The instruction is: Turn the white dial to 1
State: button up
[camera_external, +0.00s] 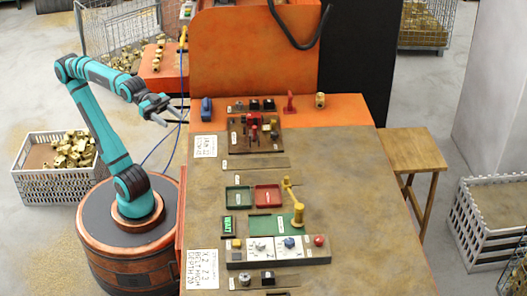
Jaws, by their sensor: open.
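A grey control panel (236,265) lies near the front of the brown table. On it are two white square plates side by side. The left plate carries a small pale knob that looks like the white dial (260,246); the right plate carries a blue knob (290,242). The dial's pointer and its numbers are too small to read. My gripper (174,110) is open and empty. It is raised off the table's far left side, well away from the panel and touching nothing I can make out.
A red button (319,240) is at the panel's right end. Behind the panel, a yellow lever (298,213) stands by a green plate. Red and green trays (267,196) lie further back. A dark fixture (240,137) is at the far end. The table's right side is clear.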

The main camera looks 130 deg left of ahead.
jog(key=w+d+r+g, duration=0.1)
jog(key=w+r+g, duration=0.35)
jog(key=w, duration=0.85)
jog(key=n+g, duration=0.3)
jog(key=g, duration=0.9)
send_over(259, 242)
notch_tip(259, 242, down, 8)
jog(key=r, duration=0.1)
jog(key=shift+t, duration=0.25)
notch_tip(259, 242, down, 18)
jog(key=shift+w+r, duration=0.1)
jog(key=shift+r, duration=0.05)
jog(key=shift+c, duration=0.4)
jog(key=c, duration=0.9)
